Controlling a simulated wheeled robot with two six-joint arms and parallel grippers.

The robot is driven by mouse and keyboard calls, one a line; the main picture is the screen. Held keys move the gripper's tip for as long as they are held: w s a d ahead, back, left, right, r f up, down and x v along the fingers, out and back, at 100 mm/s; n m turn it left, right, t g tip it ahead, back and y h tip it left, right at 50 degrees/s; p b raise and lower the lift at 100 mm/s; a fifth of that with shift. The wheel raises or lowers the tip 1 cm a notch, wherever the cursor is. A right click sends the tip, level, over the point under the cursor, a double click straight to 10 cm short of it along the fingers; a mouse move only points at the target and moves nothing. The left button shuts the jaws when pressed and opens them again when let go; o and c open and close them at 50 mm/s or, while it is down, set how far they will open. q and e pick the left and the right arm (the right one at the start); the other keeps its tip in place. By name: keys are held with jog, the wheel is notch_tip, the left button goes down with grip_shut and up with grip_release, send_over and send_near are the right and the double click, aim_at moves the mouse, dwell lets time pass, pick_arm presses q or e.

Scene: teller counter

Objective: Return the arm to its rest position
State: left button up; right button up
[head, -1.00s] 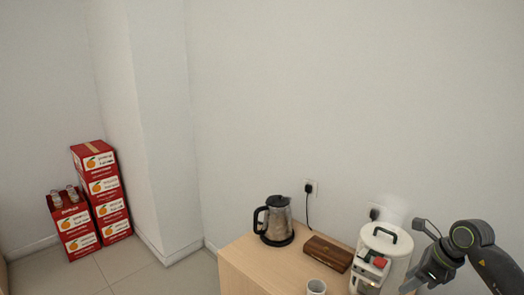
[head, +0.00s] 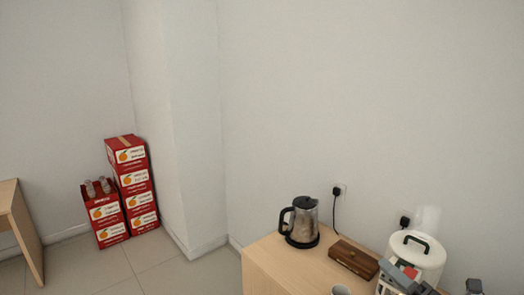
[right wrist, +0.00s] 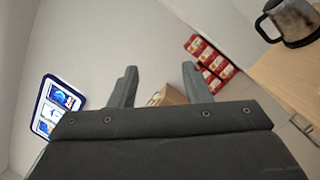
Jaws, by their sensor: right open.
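My right gripper (head: 398,274) shows at the bottom right of the head view, in front of the white rice-cooker-like appliance (head: 418,250), low in the picture. In the right wrist view its two grey fingers (right wrist: 160,72) stand apart with nothing held between them. A dark part of my right arm shows at the bottom right edge of the head view; the rest of the arm is out of the picture. My left gripper is not in view.
A wooden counter (head: 283,268) holds a kettle (head: 303,224), a brown wooden box (head: 353,258) and a white cup (head: 341,290). Red cartons (head: 136,190) are stacked on the floor at the left. A blue-framed sign (right wrist: 58,106) shows in the wrist view. Floor between is clear.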

jog(key=s+d+f+m+g+h, duration=0.1)
jog(key=s+d+f+m+h, duration=0.4)
jog(key=m+h, duration=0.6)
jog(key=s+d+f+m+g+h, duration=0.1)
jog(key=s+d+f+m+h, duration=0.45)
jog(key=m, duration=0.95)
jog(key=s+a+f+m+g+y, duration=0.2)
jog(key=s+a+f+m+g, duration=0.3)
jog(key=s, duration=0.4)
jog(key=s+a+f+m+g+y, duration=0.1)
jog(key=s+a+f+m+g, duration=0.15)
jog(key=s+f+g, duration=0.6)
notch_tip(320, 180, down, 32)
jog(key=s+d+t+b, duration=0.1)
jog(key=s+b, duration=0.2)
jog(key=b, duration=0.5)
jog(key=s+f+b, duration=0.3)
jog(key=s+f, duration=0.4)
jog(key=f, duration=0.3)
jog(key=s+a+f+g+y+b, duration=0.1)
jog(key=s+f+b, duration=0.2)
jog(key=s+f, duration=0.4)
notch_tip(320, 180, down, 4)
jog(key=shift+s+f, duration=0.1)
jog(key=shift+s, duration=0.1)
